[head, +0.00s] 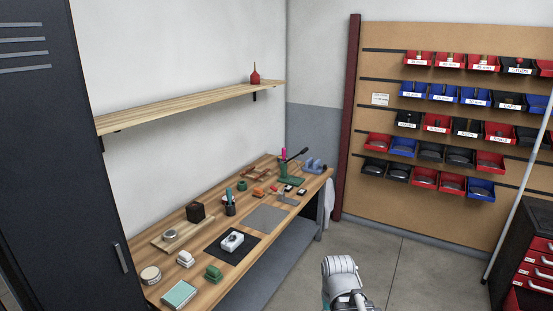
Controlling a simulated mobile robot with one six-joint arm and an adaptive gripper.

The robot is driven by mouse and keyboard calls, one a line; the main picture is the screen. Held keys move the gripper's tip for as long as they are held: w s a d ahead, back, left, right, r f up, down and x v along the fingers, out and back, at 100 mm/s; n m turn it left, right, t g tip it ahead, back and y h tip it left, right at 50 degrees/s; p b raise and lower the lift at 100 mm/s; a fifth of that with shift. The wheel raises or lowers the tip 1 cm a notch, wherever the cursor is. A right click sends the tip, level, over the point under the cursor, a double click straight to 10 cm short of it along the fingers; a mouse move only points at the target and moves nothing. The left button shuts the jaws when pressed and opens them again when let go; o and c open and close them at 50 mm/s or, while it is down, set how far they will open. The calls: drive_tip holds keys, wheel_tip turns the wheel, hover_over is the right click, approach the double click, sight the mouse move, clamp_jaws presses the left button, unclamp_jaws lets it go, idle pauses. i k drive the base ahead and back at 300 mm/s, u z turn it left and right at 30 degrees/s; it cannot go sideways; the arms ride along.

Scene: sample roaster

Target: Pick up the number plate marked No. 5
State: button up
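I cannot make out a plate marked No. 5 in the head view. Two small dark pieces with light marks, one of them here (288,187), lie toward the far end of the wooden workbench (178,262). Their marks are too small to read, so I cannot tell whether either is the number plate. A pale grey part of my own arm shows at the bottom, on the floor side of the bench. The fingers of my gripper do not show.
The bench holds a black mat (214,252) with a white device (232,241), a grey mat (265,218), a pen cup (230,208) and a green press (291,173). A shelf (190,104) hangs above. Labelled bins (411,88) fill a wall board; a red-drawer cabinet (535,270) stands right. Floor between is clear.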

sight(302, 192)
drive_tip(key=z, duration=0.05)
drive_tip(key=i, duration=1.05)
drive_tip(key=z, duration=0.25)
drive_tip(key=k, duration=0.7)
drive_tip(key=z, duration=0.6)
drive_tip(key=k, duration=0.65)
drive_tip(key=z, duration=0.45)
drive_tip(key=i, duration=1.4)
drive_tip(key=z, duration=0.15)
